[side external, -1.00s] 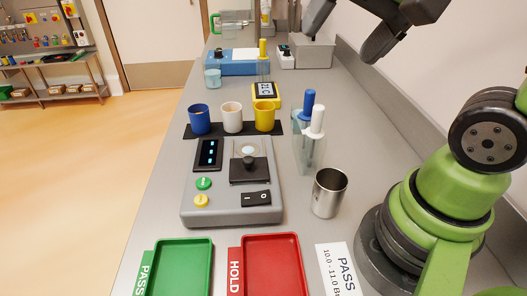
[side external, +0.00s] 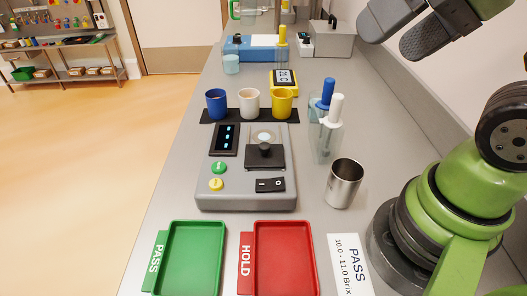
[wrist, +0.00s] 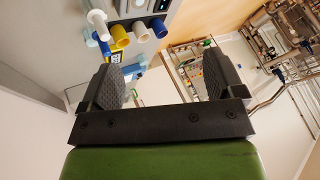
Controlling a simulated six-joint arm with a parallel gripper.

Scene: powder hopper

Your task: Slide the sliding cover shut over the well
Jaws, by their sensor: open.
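The grey instrument (side external: 246,185) sits on the bench in the side view. Its black sliding cover (side external: 264,158) has a round black knob (side external: 265,148) on top. The pale round well (side external: 264,136) shows just behind the cover and looks largely uncovered. My gripper (side external: 403,25) is raised at the upper right of the side view, well above the bench and away from the cover. In the wrist view my gripper (wrist: 158,85) has its two dark fingers spread apart with nothing between them.
Blue, white and yellow cups (side external: 249,103) stand behind the instrument. A steel cup (side external: 343,183) and a clear holder (side external: 326,140) with blue and white-handled tools stand to its right. Green (side external: 193,258) and red (side external: 284,258) trays lie in front.

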